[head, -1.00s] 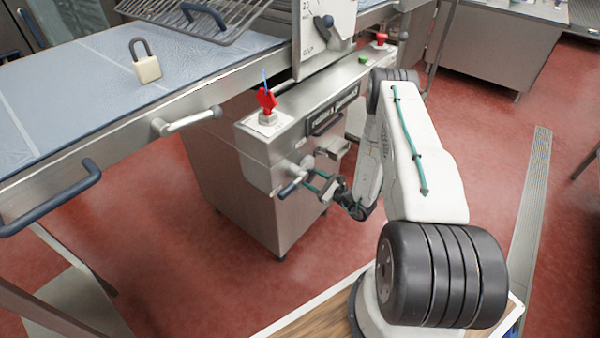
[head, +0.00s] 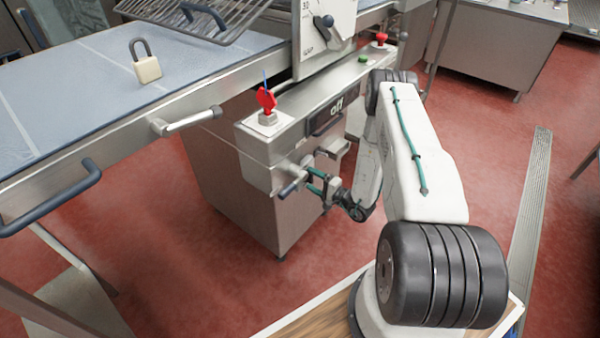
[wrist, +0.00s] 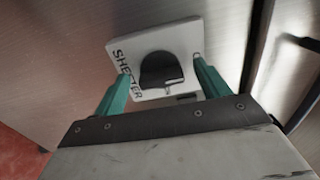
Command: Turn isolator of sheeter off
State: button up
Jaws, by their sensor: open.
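The sheeter isolator is a black knob (wrist: 162,70) on a white plate (wrist: 118,47) marked SHEETER in the wrist view. My gripper (wrist: 161,76) is open, its green fingers on either side of the knob with visible gaps. In the head view my gripper (head: 312,181) is at the front face of the steel sheeter housing (head: 256,160); the knob there is largely hidden by the fingers.
A red switch (head: 266,100) stands on top of the housing. A padlock (head: 148,69) rests on the blue-grey belt (head: 85,85). A bar handle (head: 190,121) juts out at the left. Green (head: 363,59) and red (head: 381,39) buttons sit farther back.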

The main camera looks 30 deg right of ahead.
jog(key=v, duration=0.7)
dwell(0.6)
